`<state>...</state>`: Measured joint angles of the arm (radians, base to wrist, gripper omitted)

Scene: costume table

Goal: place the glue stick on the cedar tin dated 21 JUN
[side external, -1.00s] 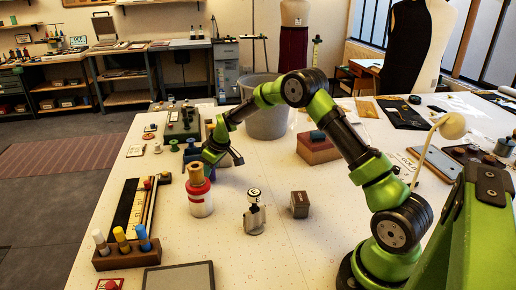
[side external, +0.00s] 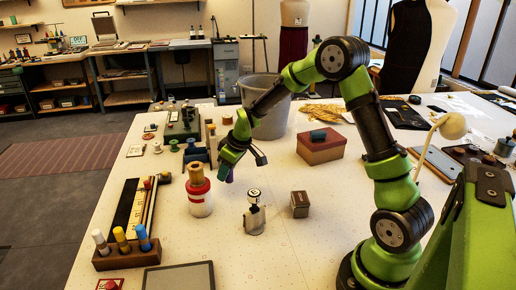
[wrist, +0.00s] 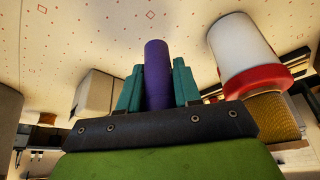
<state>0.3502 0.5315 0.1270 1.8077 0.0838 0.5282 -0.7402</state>
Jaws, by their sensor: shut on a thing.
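My gripper (side external: 229,177) points down over the table, behind and right of the white and red bottle. In the wrist view its teal fingers (wrist: 157,88) are shut on a purple cylinder, the glue stick (wrist: 157,62). Only a little purple shows below the gripper in the side view. A small brown box (side external: 300,205) stands on the open table to the right. It could be a cedar tin, but I cannot read any date on it. A larger reddish box (side external: 320,152) with a teal thing on top stands farther back.
The white and red bottle (side external: 199,203) with a tan top stands close to my gripper. A small silver and white object (side external: 254,217) stands between it and the brown box. A wooden marker block (side external: 126,254) is at front left.

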